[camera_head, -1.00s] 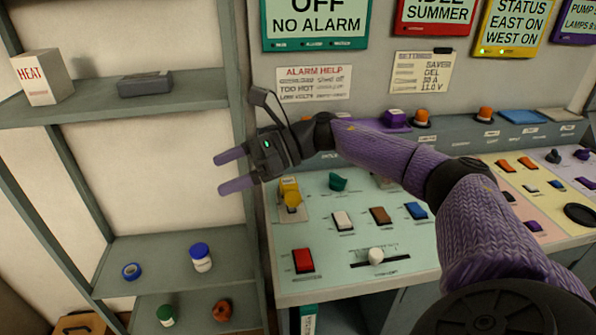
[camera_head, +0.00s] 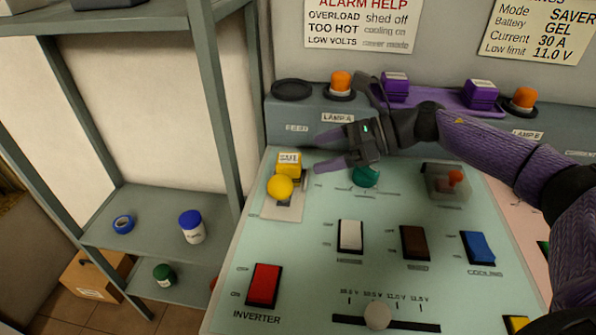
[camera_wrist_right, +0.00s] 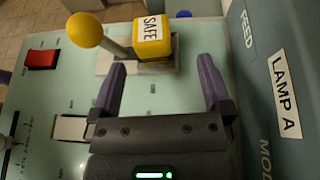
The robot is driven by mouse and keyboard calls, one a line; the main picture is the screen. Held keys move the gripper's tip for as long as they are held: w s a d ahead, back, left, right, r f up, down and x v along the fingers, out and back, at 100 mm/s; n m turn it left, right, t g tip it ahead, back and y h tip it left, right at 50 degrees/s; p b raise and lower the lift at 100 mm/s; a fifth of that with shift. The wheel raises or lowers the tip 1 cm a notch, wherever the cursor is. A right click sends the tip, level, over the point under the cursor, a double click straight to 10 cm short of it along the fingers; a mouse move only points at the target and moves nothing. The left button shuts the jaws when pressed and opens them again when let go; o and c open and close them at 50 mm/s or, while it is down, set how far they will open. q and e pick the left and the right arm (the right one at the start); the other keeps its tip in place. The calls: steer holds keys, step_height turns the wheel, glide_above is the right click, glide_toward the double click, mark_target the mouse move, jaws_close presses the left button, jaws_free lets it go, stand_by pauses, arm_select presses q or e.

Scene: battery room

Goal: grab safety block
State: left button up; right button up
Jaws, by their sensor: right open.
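The yellow safety block (camera_head: 289,162), marked SAFE in the wrist view (camera_wrist_right: 153,37), sits at the upper left of the pale green panel. It is beside a lever with a yellow ball knob (camera_head: 280,187), whose shaft shows in the wrist view. My right gripper (camera_head: 322,149) is open and empty, just right of the block in the head view. In the right wrist view its two purple fingers (camera_wrist_right: 163,80) point toward the block, which lies ahead of and between the fingertips with a gap.
The panel carries a red INVERTER switch (camera_head: 264,285), a green knob (camera_head: 366,176), a white switch (camera_head: 350,236) and a slider (camera_head: 377,315). Orange lamp A (camera_head: 341,82) stands on the ledge behind. A shelf with a blue tape roll (camera_head: 123,223) is at left.

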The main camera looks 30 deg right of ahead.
mark_target(289, 164)
steer(key=x, duration=0.7)
steer(key=shift+s+a+r, duration=0.1)
steer(key=shift+s+a, duration=0.15)
steer(key=shift+s, duration=0.05)
steer(key=c, duration=1.3)
